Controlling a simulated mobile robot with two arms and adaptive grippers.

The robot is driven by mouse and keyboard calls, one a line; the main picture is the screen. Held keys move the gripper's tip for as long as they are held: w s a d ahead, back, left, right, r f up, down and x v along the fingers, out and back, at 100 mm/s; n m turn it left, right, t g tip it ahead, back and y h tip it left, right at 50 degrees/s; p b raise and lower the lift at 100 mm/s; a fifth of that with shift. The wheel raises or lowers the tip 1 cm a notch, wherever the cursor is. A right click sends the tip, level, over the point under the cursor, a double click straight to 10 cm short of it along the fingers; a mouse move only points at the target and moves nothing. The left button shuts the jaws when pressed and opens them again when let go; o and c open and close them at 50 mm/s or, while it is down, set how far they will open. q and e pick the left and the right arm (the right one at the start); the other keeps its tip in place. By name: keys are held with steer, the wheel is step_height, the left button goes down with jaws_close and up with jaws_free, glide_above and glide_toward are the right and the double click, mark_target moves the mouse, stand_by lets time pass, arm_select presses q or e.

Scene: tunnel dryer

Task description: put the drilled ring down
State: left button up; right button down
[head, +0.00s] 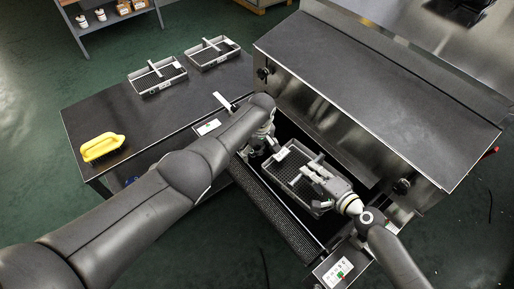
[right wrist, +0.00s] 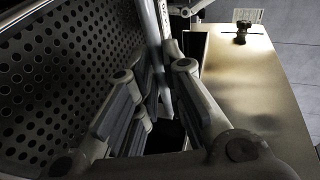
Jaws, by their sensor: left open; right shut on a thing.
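My right gripper (head: 312,176) is shut, low over a grey mesh basket (head: 284,165) in the dryer's open infeed. What it holds is mostly hidden between its fingers. I take it to be the drilled ring, but I cannot make out a ring shape in either view. In the right wrist view, the fingers (right wrist: 156,80) stand close beside a perforated grey surface (right wrist: 60,75). My left gripper (head: 267,147) is open at the basket's far left side, partly hidden by its own arm. I cannot tell whether it touches the basket.
A dark table (head: 105,117) on the left bears two more baskets (head: 150,85) (head: 205,58) and a yellow brush (head: 100,147). The dryer's hood (head: 375,75) rises close behind the basket. A perforated belt (head: 275,220) runs in front. The table's middle is clear.

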arm_select(q)
steer(key=shift+r, duration=0.1)
step_height(320, 180, up, 11)
steer(key=s, duration=0.1)
steer(key=shift+d, duration=0.3)
steer(key=shift+o, duration=0.6)
steer(key=shift+s+r, duration=0.2)
steer(key=shift+r, duration=0.25)
glide_above(257, 150)
steer(key=f, duration=0.6)
steer(key=shift+s+d+f, duration=0.15)
steer(key=shift+s+f, duration=0.05)
steer(key=shift+w+f, duration=0.25)
steer(key=shift+f, duration=0.6)
steer(key=shift+w+f, duration=0.25)
steer(key=shift+f, duration=0.6)
steer(key=shift+w+a+f, duration=0.1)
steer(key=shift+f, duration=0.5)
steer(key=shift+w+a+f, duration=0.1)
steer(key=shift+f, duration=0.5)
